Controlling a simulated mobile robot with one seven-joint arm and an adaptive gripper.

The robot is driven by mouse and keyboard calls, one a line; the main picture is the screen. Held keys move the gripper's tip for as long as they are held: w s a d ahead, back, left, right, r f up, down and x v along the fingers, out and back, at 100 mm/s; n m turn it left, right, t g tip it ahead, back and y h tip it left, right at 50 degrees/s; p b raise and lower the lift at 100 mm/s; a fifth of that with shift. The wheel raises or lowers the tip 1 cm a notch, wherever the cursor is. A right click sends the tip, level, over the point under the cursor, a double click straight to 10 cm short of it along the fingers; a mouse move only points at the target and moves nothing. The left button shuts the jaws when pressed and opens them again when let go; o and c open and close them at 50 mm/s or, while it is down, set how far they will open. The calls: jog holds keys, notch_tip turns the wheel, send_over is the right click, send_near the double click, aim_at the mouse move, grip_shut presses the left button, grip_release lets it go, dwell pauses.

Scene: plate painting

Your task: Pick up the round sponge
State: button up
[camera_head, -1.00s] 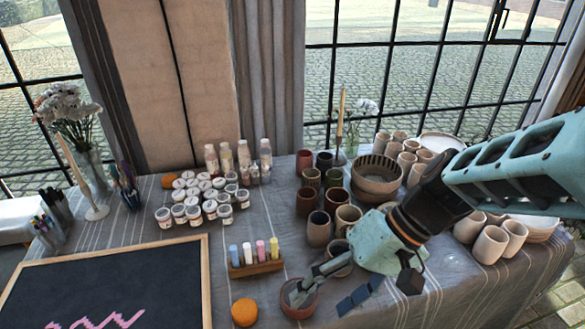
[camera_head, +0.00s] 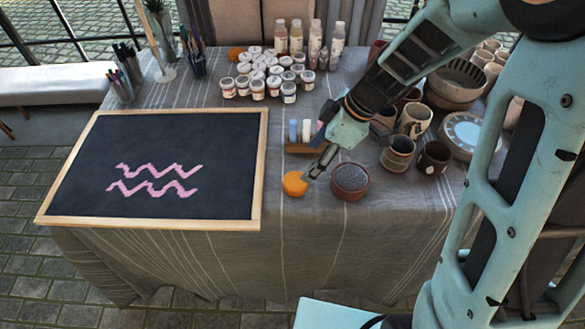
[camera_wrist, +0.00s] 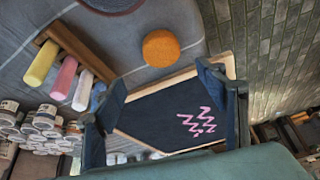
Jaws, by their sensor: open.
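The round orange sponge (camera_head: 294,184) lies flat on the table's cloth near the front edge, just right of the framed blackboard. It also shows in the wrist view (camera_wrist: 161,48), above and apart from my fingers. I cannot tell the exact height of the fingertips above the table.
A bowl with dark contents (camera_head: 350,181) stands close to the right of the sponge. A wooden chalk holder (camera_head: 298,148) is behind it. The framed blackboard (camera_head: 200,150) with pink zigzags lies left. Paint jars (camera_head: 258,89) and another orange sponge (camera_head: 235,53) are farther back.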

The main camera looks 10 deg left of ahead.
aim_at(295, 180)
jog(key=x, duration=0.5)
jog(key=shift+f, duration=0.2)
jog(key=x, duration=0.4)
jog(key=shift+s+f, duration=0.15)
jog(key=shift+s, duration=0.1)
jog(key=shift+a+f, duration=0.15)
jog(key=shift+f, duration=0.35)
jog(key=shift+c, duration=0.5)
jog(key=c, duration=0.9)
jog(key=shift+r, duration=0.15)
